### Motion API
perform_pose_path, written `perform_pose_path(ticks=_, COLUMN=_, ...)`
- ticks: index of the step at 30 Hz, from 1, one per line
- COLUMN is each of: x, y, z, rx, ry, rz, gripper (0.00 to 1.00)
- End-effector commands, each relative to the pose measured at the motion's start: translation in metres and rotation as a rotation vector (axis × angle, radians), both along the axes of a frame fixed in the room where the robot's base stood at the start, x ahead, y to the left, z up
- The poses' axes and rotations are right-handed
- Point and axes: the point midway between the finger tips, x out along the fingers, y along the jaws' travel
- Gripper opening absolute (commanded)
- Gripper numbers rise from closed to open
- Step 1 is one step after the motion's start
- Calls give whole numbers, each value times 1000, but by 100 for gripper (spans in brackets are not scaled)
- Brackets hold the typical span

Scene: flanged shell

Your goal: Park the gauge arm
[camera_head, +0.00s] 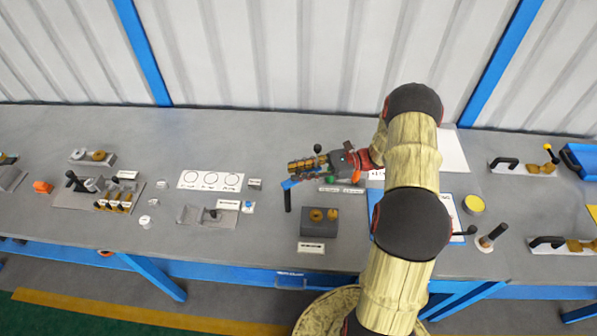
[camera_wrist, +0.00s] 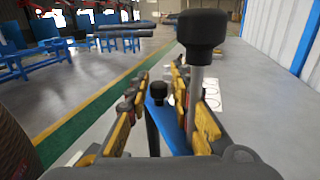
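A blue bar (camera_head: 291,183), which looks like the gauge arm, lies just below my gripper's tips, with a dark post (camera_head: 288,200) at its left end. The bar also shows ahead between my fingers in the wrist view (camera_wrist: 170,128), with a small black knob (camera_wrist: 159,90) near it. My gripper (camera_head: 291,167) points left, low over the bench. Its fingers stand apart with a clear gap (camera_wrist: 158,84). A large black knob on a grey stem (camera_wrist: 201,32) rises by the right finger; I cannot tell if they touch. The bar's right end is hidden under my gripper.
A white card with circles (camera_head: 211,180) lies left of my gripper. A dark grey block with two brass pieces (camera_head: 319,222) stands in front. A bracket on a plate (camera_head: 207,215) and a lever fixture (camera_head: 105,190) stand further left.

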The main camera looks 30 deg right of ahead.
Motion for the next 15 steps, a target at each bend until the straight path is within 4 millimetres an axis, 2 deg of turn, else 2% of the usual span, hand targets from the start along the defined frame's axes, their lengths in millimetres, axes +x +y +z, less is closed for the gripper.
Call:
perform_pose_path(ticks=4, x=0, y=0, z=0, rx=1, ry=1, rz=0, gripper=33)
perform_pose_path(ticks=15, x=-1, y=-4, z=-1, rx=1, ry=1, rz=-1, gripper=33)
